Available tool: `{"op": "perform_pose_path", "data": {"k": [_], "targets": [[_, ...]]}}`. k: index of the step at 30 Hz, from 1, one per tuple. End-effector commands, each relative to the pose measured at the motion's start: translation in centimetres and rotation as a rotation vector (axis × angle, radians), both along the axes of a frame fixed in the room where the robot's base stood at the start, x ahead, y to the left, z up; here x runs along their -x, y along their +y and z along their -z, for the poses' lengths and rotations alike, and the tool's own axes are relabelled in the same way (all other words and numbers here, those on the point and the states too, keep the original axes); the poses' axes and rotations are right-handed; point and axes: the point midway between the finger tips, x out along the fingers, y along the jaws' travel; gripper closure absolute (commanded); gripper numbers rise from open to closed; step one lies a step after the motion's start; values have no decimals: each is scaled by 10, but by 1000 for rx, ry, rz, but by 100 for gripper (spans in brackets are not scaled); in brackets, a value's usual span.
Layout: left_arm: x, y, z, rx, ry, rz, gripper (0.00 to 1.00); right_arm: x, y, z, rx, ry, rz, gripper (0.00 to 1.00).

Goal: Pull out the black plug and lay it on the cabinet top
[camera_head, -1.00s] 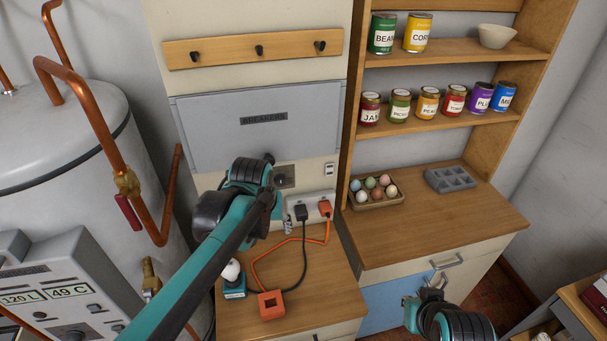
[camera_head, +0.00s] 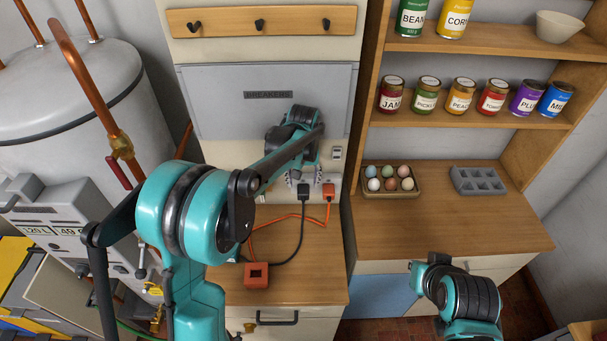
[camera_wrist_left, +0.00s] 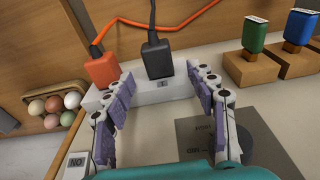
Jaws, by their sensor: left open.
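The black plug (camera_head: 304,189) stands in the white socket strip (camera_wrist_left: 152,92) on the wall, beside an orange plug (camera_head: 328,189). The black plug (camera_wrist_left: 156,57) also shows in the left wrist view, with its dark cable running away from it. My left gripper (camera_wrist_left: 160,80) is open, its purple-padded fingers spread to either side of the black plug without visibly touching it. In the head view its fingers are partly hidden behind my arm. The wooden cabinet top (camera_head: 318,262) lies below the sockets. My right gripper (camera_head: 428,266) is low at the right, its fingers unclear.
An orange box (camera_head: 257,275) with an orange cable lies on the cabinet top. A grey breaker panel (camera_head: 230,110) is above the sockets. An egg tray (camera_head: 392,194) and a grey mould (camera_head: 478,181) stand on the right counter. Copper pipes and a tank (camera_head: 70,90) are left.

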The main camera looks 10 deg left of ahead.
Motion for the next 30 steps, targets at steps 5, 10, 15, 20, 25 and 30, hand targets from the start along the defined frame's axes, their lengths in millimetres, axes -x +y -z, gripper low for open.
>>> {"op": "perform_pose_path", "data": {"k": [5, 10, 15, 20, 25, 30], "targets": [[-3, 1, 27, 0, -1, 0, 43, 0, 0, 7, 0, 0, 0, 100], [-5, 1, 38, 0, -1, 0, 43, 0, 0, 9, 0, 0, 0, 100], [-5, 1, 39, 0, -1, 0, 43, 0, 0, 9, 0, 0, 0, 100], [-5, 1, 39, 0, -1, 0, 54, 0, 0, 9, 0, 0, 0, 100], [-5, 1, 39, 0, -1, 0, 97, 0, 0, 9, 0, 0, 0, 100], [-4, 1, 39, 0, -1, 0, 97, 0, 0, 9, 0, 0, 0, 100]]}}
